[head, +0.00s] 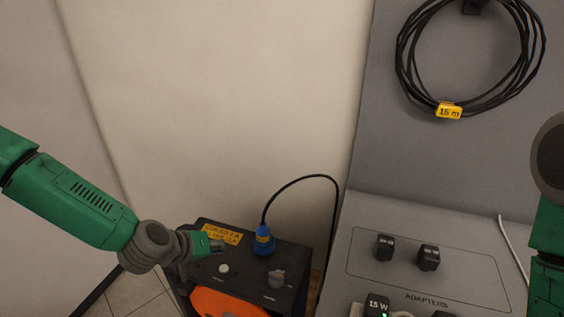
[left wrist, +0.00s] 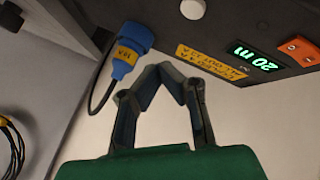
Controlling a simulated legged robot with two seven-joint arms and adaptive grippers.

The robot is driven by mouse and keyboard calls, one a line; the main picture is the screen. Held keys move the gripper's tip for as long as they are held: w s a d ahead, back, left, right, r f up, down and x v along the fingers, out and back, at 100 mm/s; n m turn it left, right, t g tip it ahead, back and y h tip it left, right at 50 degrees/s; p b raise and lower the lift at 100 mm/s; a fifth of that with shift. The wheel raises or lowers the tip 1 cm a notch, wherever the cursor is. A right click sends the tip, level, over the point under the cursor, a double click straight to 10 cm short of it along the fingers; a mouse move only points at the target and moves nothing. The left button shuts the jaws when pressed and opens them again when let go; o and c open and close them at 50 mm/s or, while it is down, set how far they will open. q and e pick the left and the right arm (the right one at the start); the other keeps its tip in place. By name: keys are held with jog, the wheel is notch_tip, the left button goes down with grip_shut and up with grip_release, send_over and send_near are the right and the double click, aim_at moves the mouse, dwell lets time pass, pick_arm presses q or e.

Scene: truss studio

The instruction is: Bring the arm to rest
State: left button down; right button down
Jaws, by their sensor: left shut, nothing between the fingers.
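My left arm comes in from the left, green with grey joints. Its left gripper (head: 217,246) is over the left side of a dark box (head: 292,262), near a yellow label. In the left wrist view the fingers of the left gripper (left wrist: 166,70) meet at the tips, shut and empty. They are apart from the blue plug (left wrist: 130,50), which sits in the box with a black cable. The plug (head: 264,240) also shows in the head view, right of the gripper. Part of my right arm shows at the right edge; its gripper is out of view.
An orange reel (head: 228,303) is on the box's front. A grey bench (head: 460,270) to the right holds black adapters (head: 385,247). A coiled black cable (head: 405,75) with a yellow tag hangs on the grey panel. The pale wall behind the left arm is clear.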

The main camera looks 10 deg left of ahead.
pick_arm(q)
jog(key=s+d+f+m+g+b, duration=0.15)
jog(key=s+f+b, duration=0.25)
jog(key=s+f, duration=0.45)
jog(key=s+d+f+m+g+b, duration=0.1)
jog(key=s+d+f+g+b, duration=0.15)
jog(key=s+f, duration=0.55)
jog(key=s+a+f+m+g+y+b, duration=0.1)
jog(key=s+a+f+y+b, duration=0.1)
jog(key=s, duration=0.4)
jog(key=s+a+f+m+g+y+b, duration=0.1)
jog(key=s+a+f+g+y+b, duration=0.1)
jog(key=s+a, duration=0.3)
jog(key=shift+s+a+f+g+b, duration=0.3)
jog(key=shift+s+f+b, duration=0.35)
jog(key=shift+s, duration=0.45)
jog(key=shift+w+d, duration=0.1)
jog(key=shift+d, duration=0.1)
jog(key=shift+a, duration=0.1)
